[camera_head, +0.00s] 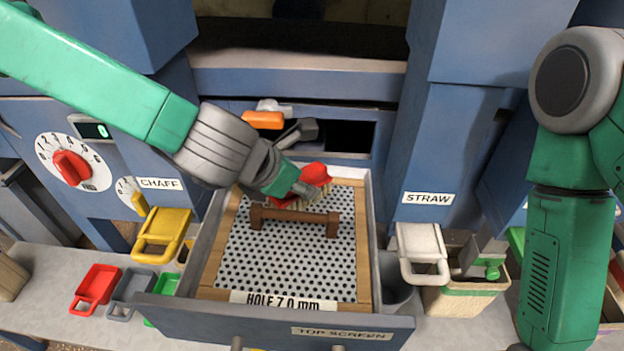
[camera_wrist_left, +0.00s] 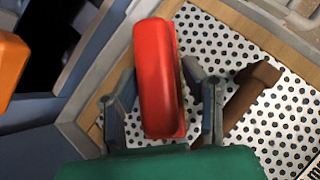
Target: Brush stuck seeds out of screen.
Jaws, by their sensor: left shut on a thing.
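The screen (camera_head: 285,262) is a white perforated sheet in a wooden frame, lying in the pulled-out drawer labelled TOP SCREEN (camera_head: 340,331). A brown handle bar (camera_head: 295,217) crosses it. My left gripper (camera_head: 303,190) is over the screen's far part, shut on a red brush (camera_head: 314,173) with pale bristles pointing down. In the left wrist view the brush (camera_wrist_left: 158,80) sits between the fingers of my left gripper (camera_wrist_left: 162,95), beside the brown handle. I cannot tell whether the bristles touch the screen. Stuck seeds cannot be made out. My right gripper is not in view; only its arm shows.
An orange handle (camera_head: 263,119) and a grey lever stand behind the drawer. A yellow scoop (camera_head: 162,234), a red scoop (camera_head: 96,288) and a grey one lie at left. A white scoop (camera_head: 421,250) and a wooden bin (camera_head: 465,300) stand at right.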

